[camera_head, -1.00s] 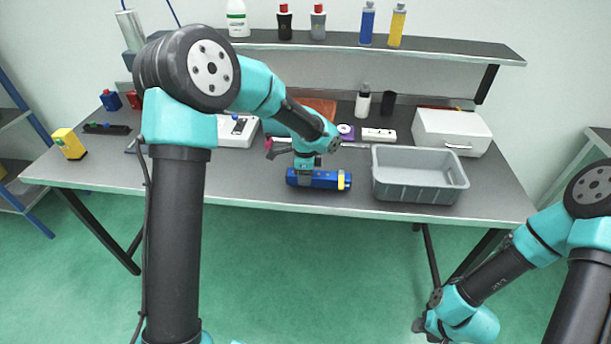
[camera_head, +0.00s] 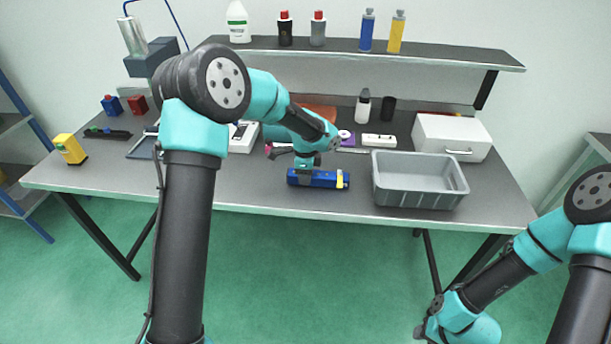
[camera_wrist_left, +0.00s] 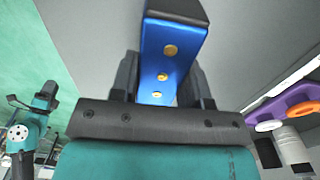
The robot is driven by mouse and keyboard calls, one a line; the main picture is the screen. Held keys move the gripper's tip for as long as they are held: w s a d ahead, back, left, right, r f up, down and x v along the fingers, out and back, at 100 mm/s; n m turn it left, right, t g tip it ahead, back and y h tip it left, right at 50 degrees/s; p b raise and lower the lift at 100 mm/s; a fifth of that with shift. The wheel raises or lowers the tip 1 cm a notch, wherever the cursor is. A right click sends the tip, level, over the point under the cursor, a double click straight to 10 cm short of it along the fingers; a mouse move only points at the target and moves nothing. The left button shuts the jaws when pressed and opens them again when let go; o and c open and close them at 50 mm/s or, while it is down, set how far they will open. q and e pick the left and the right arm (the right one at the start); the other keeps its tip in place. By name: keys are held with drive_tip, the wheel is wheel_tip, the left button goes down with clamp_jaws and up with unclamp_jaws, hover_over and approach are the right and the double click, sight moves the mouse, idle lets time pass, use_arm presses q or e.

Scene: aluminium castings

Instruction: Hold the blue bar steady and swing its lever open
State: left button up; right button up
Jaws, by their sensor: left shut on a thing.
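In the left wrist view the bar (camera_wrist_left: 170,45) passes between the fingers of the gripper (camera_wrist_left: 160,80), showing several brass-coloured round spots and a dark end. My right gripper (camera_head: 427,330) hangs low at the bottom right, away from the table; its fingers are not clear.
A grey bin (camera_head: 420,190) stands just right of the bar. A white box (camera_head: 452,137) is behind it. A purple thing (camera_head: 345,137) and a white strip (camera_head: 379,141) lie behind the bar. The table front left of the bar is clear.

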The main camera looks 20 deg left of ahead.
use_arm(q)
drive_tip(key=shift+w+a+f, duration=0.15)
drive_tip(key=shift+w, duration=0.3)
drive_tip(key=shift+w+a+f, duration=0.1)
drive_tip(key=shift+w+a, duration=0.05)
drive_tip(key=shift+w, duration=0.25)
idle(0.6)
